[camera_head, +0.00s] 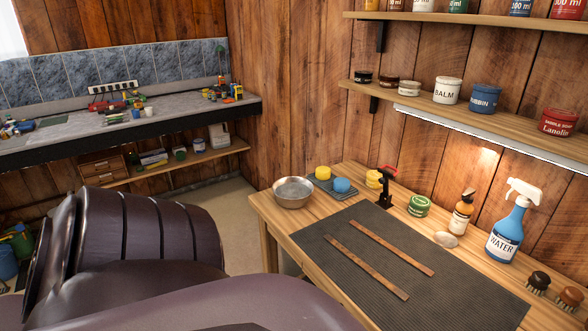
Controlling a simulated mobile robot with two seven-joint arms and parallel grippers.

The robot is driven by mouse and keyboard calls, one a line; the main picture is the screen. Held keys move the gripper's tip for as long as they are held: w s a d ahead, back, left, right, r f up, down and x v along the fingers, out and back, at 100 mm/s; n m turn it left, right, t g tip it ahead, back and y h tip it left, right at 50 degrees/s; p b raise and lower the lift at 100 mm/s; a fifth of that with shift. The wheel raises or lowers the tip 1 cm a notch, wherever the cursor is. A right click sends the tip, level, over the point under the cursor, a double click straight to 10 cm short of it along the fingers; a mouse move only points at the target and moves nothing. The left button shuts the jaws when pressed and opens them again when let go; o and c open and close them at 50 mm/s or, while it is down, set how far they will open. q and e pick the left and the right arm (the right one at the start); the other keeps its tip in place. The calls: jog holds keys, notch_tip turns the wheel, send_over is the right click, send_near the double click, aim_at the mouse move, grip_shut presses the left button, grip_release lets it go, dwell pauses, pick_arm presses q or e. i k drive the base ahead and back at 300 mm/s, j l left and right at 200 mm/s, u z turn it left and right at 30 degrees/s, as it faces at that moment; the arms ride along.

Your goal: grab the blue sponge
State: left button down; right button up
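The blue sponge (342,186) is a small rounded block at the back left of the wooden workbench (266,211). It sits on a dark grey-blue tray (352,196), with a yellow sponge (323,172) just behind and to its left. Nothing covers the blue sponge from this view. Neither of my grippers shows in the head view.
A metal bowl (293,191) stands left of the tray. A black clamp-like tool with a red top (388,190) and a green tin (419,206) stand to the right. Two leather straps (391,247) lie on a dark mat (440,291).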

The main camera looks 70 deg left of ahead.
aim_at(341, 185)
jog(key=u, duration=1.8)
jog(key=k, duration=0.45)
jog(key=i+j+z, duration=0.1)
jog(key=i+j, duration=0.2)
jog(key=j, duration=0.15)
jog(key=i+j+z, duration=0.15)
jog(key=j, duration=0.3)
jog(key=i+j+z, duration=0.1)
jog(key=i+j, duration=0.25)
jog(key=j, duration=0.15)
jog(key=i+j+z, duration=0.1)
jog(key=i+j, duration=0.15)
jog(key=j, duration=0.25)
jog(key=i+j+z, duration=0.1)
jog(key=j, duration=0.45)
jog(key=i+j+z, duration=0.15)
jog(key=j, duration=0.4)
jog(key=i+j+z, duration=0.1)
jog(key=i+j, duration=0.2)
jog(key=j, duration=0.25)
jog(key=i+j+z, duration=0.1)
jog(key=j, duration=0.5)
